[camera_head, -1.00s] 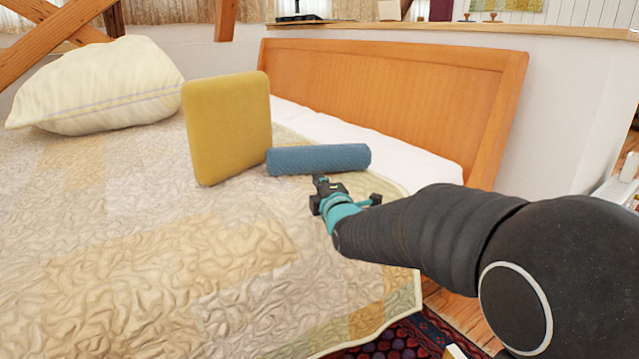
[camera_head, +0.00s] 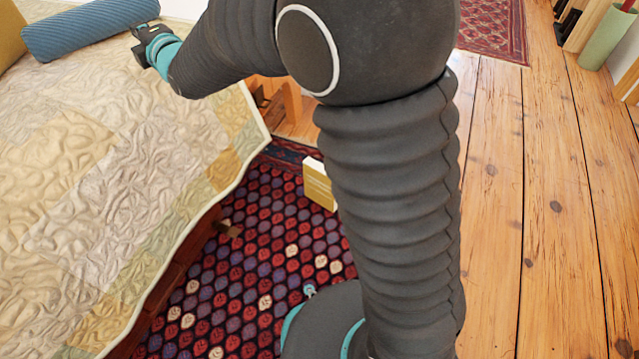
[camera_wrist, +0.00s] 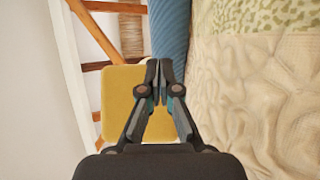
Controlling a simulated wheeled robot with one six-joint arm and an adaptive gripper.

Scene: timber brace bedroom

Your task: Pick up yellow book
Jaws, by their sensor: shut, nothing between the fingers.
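A yellow book (camera_head: 318,184) with pale page edges stands on the patterned rug (camera_head: 255,235) beside the bed, partly hidden behind my arm in the head view. My gripper (camera_head: 140,40) is over the bed near the blue bolster, well above and away from the book. In the wrist view my gripper (camera_wrist: 158,68) is shut and empty. A yellow cushion (camera_wrist: 118,95) lies beyond its fingers there. The book cannot be made out in the wrist view.
The bed (camera_head: 90,150) with a quilt fills the left. The blue bolster (camera_head: 85,28) lies on it, next to the yellow cushion (camera_head: 10,35). Wooden floor (camera_head: 540,220) is clear on the right. A green cylinder (camera_head: 607,38) stands at the far right.

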